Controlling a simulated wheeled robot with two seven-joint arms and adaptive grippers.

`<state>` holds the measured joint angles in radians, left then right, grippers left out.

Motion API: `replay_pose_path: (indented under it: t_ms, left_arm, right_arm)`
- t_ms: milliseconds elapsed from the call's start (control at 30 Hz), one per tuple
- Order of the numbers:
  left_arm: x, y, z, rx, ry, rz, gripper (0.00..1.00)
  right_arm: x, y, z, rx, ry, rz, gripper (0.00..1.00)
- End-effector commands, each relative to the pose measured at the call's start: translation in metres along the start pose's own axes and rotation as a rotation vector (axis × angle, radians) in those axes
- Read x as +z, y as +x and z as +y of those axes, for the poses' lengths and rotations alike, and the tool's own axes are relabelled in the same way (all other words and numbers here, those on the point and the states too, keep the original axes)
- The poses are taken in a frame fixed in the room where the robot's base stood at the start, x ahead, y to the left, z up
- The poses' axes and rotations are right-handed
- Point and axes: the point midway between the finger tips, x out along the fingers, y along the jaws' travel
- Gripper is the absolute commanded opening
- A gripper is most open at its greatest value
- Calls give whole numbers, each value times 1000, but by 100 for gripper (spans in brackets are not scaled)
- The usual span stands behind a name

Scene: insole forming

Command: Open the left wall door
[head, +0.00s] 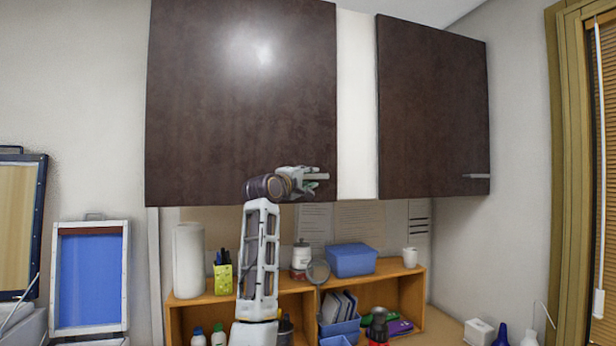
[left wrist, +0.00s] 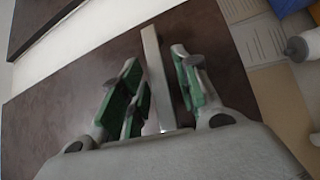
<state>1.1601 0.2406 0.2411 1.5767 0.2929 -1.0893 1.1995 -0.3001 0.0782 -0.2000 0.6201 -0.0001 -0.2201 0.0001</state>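The left wall door (head: 235,100) is a dark brown cabinet front, and it looks shut. My left gripper (head: 308,177) is at its lower right corner, where the handle is. In the left wrist view the handle (left wrist: 157,75) is a pale metal bar that lies between the green-padded fingers of my left gripper (left wrist: 160,85). The fingers stand apart, with gaps visible on both sides of the bar. In the head view the gripper covers most of this handle. My right gripper is not in either view.
A second dark wall door (head: 432,105) with a handle (head: 477,176) hangs to the right. Below stands a wooden shelf (head: 412,285) with a paper roll (head: 188,260), a blue box (head: 351,259) and bottles. A window frame (head: 570,180) is at the far right.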

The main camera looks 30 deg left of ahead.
Motion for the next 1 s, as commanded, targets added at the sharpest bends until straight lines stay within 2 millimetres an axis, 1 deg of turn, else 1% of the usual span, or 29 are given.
replay_pose_path:
  t_ms: [367,467,633,1000]
  left_arm:
    - [0,3,0,1,1,0,32]
    - [0,3,0,0,0,0,22]
    - [0,3,0,0,0,0,0]
    - [0,2,-1,-1,0,0,0]
  right_arm:
    - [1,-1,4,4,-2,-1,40]
    - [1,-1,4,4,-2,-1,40]
    - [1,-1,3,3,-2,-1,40]
    - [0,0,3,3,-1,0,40]
